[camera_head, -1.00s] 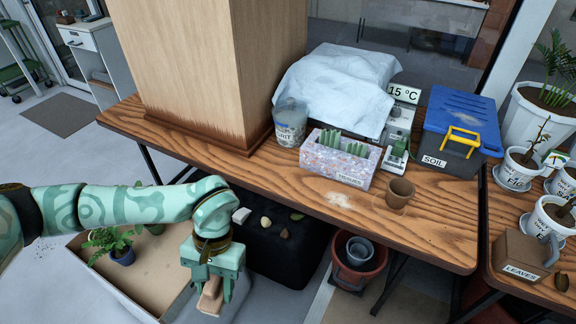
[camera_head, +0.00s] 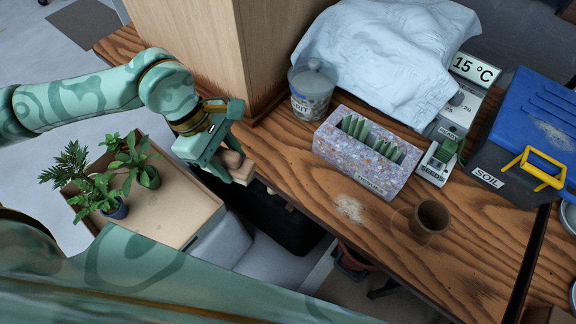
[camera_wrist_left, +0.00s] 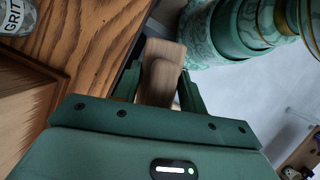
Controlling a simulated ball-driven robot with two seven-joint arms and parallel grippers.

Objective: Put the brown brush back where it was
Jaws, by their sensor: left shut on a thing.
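My left gripper (camera_head: 228,157) is shut on the brown brush (camera_head: 239,169), a wooden block-like piece. It holds the brush beside the left front edge of the wooden table (camera_head: 300,192), close to the tall wooden box. In the left wrist view, the brush (camera_wrist_left: 161,72) sits between the two green fingers, with the table edge just left of it. The fingers and hand partly hide the brush, and I cannot make out its bristles. My right gripper is not in view.
On the table stand a grit jar (camera_head: 311,92), a speckled tray of green labels (camera_head: 366,152), a seeds holder (camera_head: 437,163), a brown pot (camera_head: 430,219) and a blue-lidded soil bin (camera_head: 528,135). A pale crumb patch (camera_head: 349,208) lies on bare wood. A plant crate (camera_head: 190,212) is lower left.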

